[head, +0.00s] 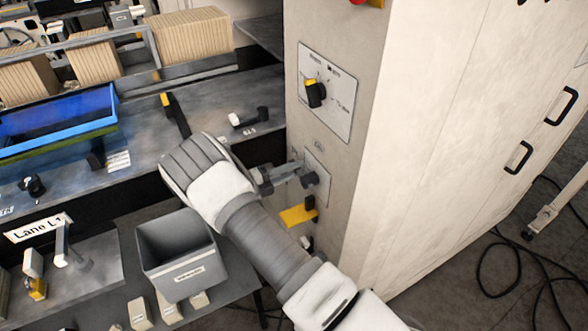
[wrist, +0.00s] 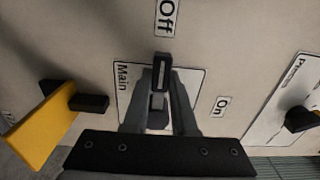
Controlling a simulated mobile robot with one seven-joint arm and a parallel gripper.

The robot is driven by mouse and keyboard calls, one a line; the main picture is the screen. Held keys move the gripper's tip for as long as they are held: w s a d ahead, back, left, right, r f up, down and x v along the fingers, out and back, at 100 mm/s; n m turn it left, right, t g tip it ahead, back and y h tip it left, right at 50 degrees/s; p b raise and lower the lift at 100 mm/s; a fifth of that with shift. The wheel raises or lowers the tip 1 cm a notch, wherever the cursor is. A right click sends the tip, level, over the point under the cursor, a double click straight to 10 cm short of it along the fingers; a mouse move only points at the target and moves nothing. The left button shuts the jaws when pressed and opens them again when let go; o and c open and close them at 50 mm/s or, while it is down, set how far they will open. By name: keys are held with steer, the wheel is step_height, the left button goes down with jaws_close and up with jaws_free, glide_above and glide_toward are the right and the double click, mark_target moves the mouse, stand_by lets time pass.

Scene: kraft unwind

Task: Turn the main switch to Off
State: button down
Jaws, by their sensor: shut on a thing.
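The main switch (wrist: 162,75) is a black bar-shaped handle on a pale plate marked "Main". In the wrist view its long side and white line point up towards the "Off" label (wrist: 166,17); the "On" label (wrist: 222,106) lies to the right. My gripper (wrist: 163,88) is shut on the handle, one finger on each side. In the head view my gripper (head: 296,172) reaches from the left to the switch (head: 310,179) on the cabinet front. Its fingers partly hide the plate there.
A yellow lever (head: 297,215) sticks out just below the switch and shows left in the wrist view (wrist: 45,125). A selector panel (head: 328,92) with a yellow-black knob is above. A grey bin (head: 178,255) stands under my arm. Cables (head: 500,275) lie on the right floor.

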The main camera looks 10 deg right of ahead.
steer(key=shift+f, duration=0.1)
steer(key=c, duration=0.7)
jaws_free()
steer(key=b+v, duration=0.2)
steer(key=v, duration=1.5)
steer(key=shift+s+a+b, duration=0.1)
steer(key=shift+a+b, duration=0.1)
steer(key=shift+b, duration=0.15)
